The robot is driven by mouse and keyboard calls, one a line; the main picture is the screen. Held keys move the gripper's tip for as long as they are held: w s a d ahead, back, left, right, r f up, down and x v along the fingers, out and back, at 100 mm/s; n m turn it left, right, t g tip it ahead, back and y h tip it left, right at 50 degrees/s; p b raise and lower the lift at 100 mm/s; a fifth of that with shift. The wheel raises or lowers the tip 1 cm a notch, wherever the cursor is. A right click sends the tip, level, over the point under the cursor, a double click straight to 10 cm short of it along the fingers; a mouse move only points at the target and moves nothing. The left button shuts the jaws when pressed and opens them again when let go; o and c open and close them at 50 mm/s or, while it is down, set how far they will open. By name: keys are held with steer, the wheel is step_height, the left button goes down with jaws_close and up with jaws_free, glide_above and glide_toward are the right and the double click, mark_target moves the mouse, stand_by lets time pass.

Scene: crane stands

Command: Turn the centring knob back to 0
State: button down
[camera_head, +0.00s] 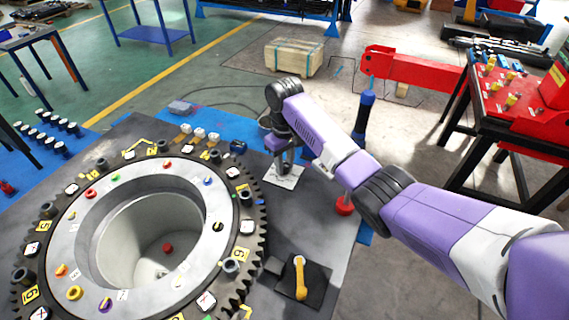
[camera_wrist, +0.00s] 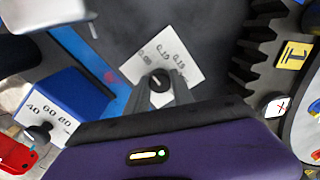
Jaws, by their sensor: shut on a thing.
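A small dark round knob (camera_wrist: 159,82) sits on a white dial plate (camera_wrist: 179,55) printed with small decimal numbers, in the wrist view. A pale mark shows on the knob, but I cannot tell exactly which number it points to. My gripper (camera_wrist: 163,90) is shut on this knob, one finger on each side. In the head view my gripper (camera_head: 285,162) points down over the white plate (camera_head: 284,178), which lies on the dark bench beside the big toothed ring; the knob is hidden there.
The toothed ring (camera_head: 262,205) with its tags stands close left of the plate. A black block with a yellow lever (camera_head: 300,278) lies in front. A blue box (camera_wrist: 62,98) with another knob shows in the wrist view. A red knob (camera_head: 344,207) is to the right.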

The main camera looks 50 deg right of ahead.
mark_target(285, 165)
steer(key=c, duration=1.1)
jaws_free()
steer(key=shift+r, duration=0.15)
step_height(285, 165, up, 8)
steer(key=shift+f+b, duration=0.2)
steer(key=shift+b, duration=0.35)
